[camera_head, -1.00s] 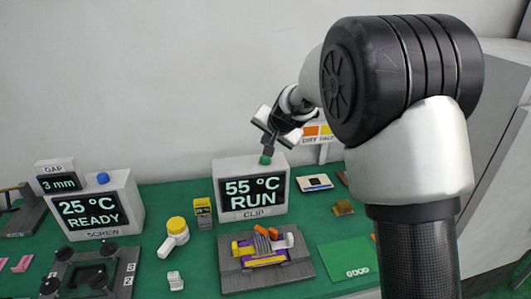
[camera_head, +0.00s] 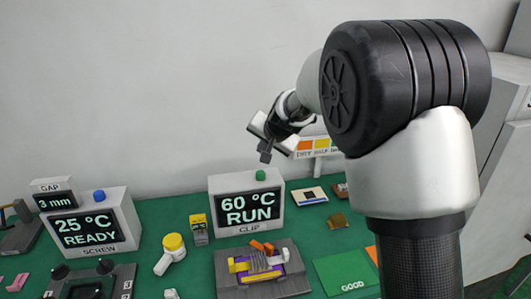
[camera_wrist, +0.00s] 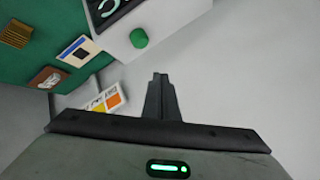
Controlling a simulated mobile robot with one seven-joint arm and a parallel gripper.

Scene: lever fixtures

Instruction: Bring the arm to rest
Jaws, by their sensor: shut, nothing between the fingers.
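My gripper (camera_head: 265,156) is shut and empty. In the head view it hangs in the air just above the CLIP box (camera_head: 247,204), apart from the green button (camera_head: 260,175) on its top. The box's screen reads 60 °C RUN. In the wrist view the closed fingers (camera_wrist: 160,95) point toward the grey wall, and the green button (camera_wrist: 139,38) lies beyond them to the upper left. My arm's elbow and upper link fill the right of the head view.
A SCREW box (camera_head: 92,225) reading 25 °C READY stands at the left. A clip fixture (camera_head: 262,285), a white-and-yellow tool (camera_head: 170,254) and a green GOOD mat (camera_head: 343,273) lie in front. A DRY HALF sign (camera_head: 318,145) stands behind. The air above the table is clear.

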